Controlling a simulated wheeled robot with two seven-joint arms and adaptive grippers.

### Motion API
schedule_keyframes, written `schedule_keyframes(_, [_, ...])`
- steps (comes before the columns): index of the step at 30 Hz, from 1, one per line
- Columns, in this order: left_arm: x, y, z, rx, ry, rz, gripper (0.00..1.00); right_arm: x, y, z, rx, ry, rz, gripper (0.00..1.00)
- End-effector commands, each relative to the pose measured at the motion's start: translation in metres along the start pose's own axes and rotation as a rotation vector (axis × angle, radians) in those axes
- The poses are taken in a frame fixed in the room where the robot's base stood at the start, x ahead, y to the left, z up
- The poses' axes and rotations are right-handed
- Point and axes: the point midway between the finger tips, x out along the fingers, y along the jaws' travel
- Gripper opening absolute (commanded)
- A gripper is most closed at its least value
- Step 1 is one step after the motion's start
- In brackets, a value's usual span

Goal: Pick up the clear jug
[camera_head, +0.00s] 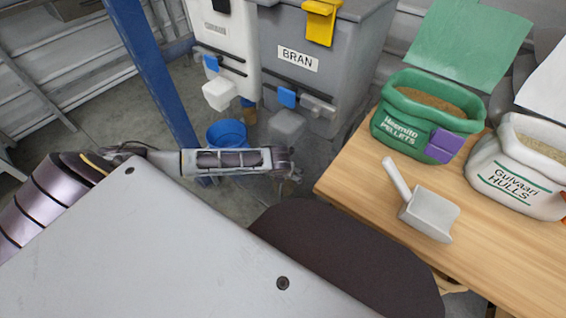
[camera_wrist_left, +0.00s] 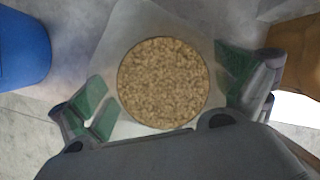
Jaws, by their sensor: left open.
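In the left wrist view, a round mass of tan pellets (camera_wrist_left: 163,82) fills what appears to be the clear jug, seen from above. Its clear walls are hard to make out. My left gripper (camera_wrist_left: 165,88) is open, with green-padded fingers on either side of the pellets. I cannot tell whether the pads touch the jug. The jug is not clearly distinguishable there. My right gripper is out of view.
A blue bucket (camera_head: 228,133) stands on the floor left of the left gripper. A blue post (camera_head: 155,70) rises beside my left arm. At right, a wooden table (camera_head: 400,235) holds a scoop (camera_head: 430,214), a green pellet bag (camera_head: 400,125) and a white hulls bag (camera_head: 510,175).

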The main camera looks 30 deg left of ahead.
Motion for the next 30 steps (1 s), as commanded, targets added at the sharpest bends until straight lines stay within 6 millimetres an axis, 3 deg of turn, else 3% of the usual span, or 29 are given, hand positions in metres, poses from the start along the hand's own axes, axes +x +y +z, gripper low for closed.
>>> schedule_keyframes(9, [-0.0004,-0.0001,0.0,0.0,0.0,0.0,0.99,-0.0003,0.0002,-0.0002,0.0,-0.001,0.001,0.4])
schedule_keyframes(21, [0.0002,0.0002,-0.0007,0.0,0.001,0.001,0.47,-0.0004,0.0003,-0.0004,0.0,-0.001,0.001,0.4])
schedule_keyframes(30, [0.0006,0.0007,-0.001,0.0,0.001,0.001,0.45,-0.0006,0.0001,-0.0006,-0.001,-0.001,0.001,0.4])
